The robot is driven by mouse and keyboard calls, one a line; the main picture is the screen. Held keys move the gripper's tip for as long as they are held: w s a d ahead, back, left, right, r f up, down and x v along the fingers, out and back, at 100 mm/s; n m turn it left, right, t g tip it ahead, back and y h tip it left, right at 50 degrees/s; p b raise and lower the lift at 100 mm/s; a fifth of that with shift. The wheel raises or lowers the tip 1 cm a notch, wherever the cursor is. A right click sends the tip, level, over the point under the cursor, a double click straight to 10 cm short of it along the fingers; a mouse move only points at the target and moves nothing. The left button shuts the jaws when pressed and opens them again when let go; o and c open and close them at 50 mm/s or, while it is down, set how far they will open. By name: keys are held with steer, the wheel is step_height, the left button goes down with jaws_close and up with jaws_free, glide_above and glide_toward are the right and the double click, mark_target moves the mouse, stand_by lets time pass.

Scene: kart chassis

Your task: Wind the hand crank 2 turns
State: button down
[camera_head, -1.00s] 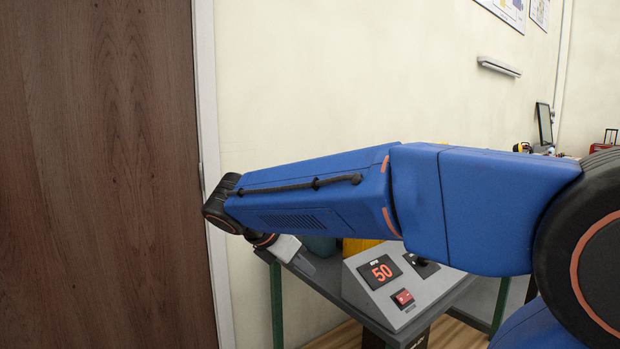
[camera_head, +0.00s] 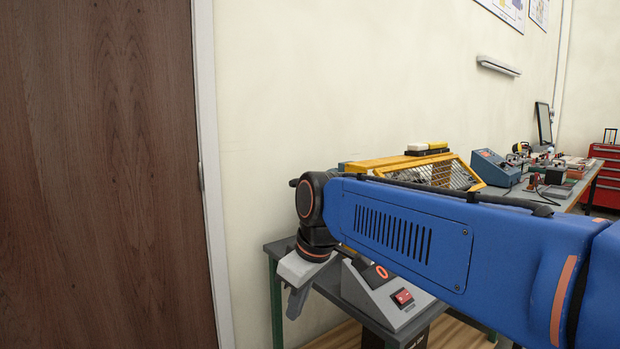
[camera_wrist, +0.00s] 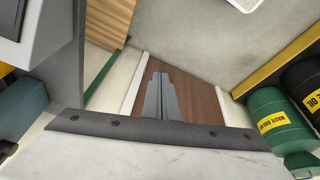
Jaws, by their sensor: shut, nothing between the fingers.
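I cannot make out the hand crank in either view; my blue arm covers much of the bench in the head view. A grey control box (camera_head: 358,290) with a red switch (camera_head: 402,297) and a partly covered red-digit display (camera_head: 381,272) stands on the bench. My gripper (camera_head: 293,314) points down in front of the bench's left end. Its fingers (camera_wrist: 161,78) are together with nothing between them, and they touch nothing that I can see.
The bench top (camera_head: 277,247) shows left of the box. A yellow mesh guard (camera_head: 440,172) stands behind my arm. A brown door (camera_head: 95,170) is at left. The wrist view shows a green waste-oil drum (camera_wrist: 272,120) and a black drum (camera_wrist: 308,88) at right.

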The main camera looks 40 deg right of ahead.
steer(key=w+d+r+n+y, duration=0.1)
steer(key=w+d+r+n, duration=0.2)
steer(key=w+d+r, duration=0.4)
steer(key=w+d+r+n+y, duration=0.1)
steer(key=w+d+r+n, duration=0.3)
steer(key=r, duration=0.5)
steer(key=w+d+r+n+t+y, duration=0.1)
steer(key=w+d+r+n, duration=0.2)
steer(key=d+r, duration=0.35)
steer(key=w+d+r+n+y, duration=0.1)
steer(key=w+d+r+n, duration=0.1)
steer(key=d+r+n, duration=0.45)
steer(key=w+a+f+m, duration=0.2)
steer(key=w+f, duration=0.6)
steer(key=f, duration=0.2)
steer(key=shift+w+a+m, duration=0.35)
steer(key=shift+w+a+r, duration=0.1)
steer(key=shift+w+r, duration=0.1)
steer(key=shift+w, duration=0.55)
steer(key=shift+w+d+r, duration=0.1)
steer(key=shift+w+r, duration=0.15)
steer(key=shift+w, duration=0.45)
steer(key=shift+w+a+r, duration=0.1)
steer(key=shift+w+r, duration=0.1)
steer(key=shift+w, duration=0.55)
